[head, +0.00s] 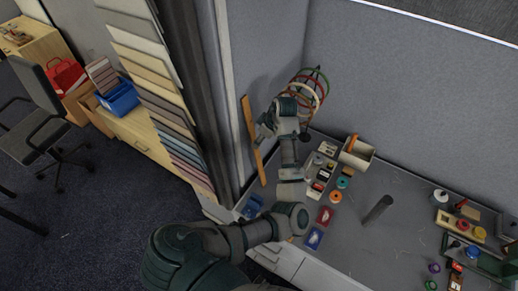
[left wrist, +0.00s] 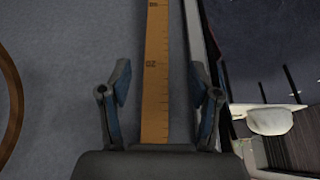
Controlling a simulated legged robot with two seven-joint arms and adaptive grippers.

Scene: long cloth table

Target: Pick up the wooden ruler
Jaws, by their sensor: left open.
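The wooden ruler (head: 252,140) leans upright against the grey partition at the back left of the table. It also shows in the left wrist view (left wrist: 156,90), running lengthwise between the fingers, with dark markings on its face. My left gripper (head: 268,124) is right at the ruler in the head view. In the left wrist view the left gripper (left wrist: 162,85) is open, with one finger on each side of the ruler and a gap on both sides. The ruler's lower part is hidden there by the gripper body. My right gripper is not in view.
Coloured hoops (head: 312,88) hang on the partition just right of the gripper. The grey table (head: 350,225) holds small boxes, tape rolls and a dark cylinder (head: 378,209). A rack of sample boards (head: 150,75) stands left of the ruler.

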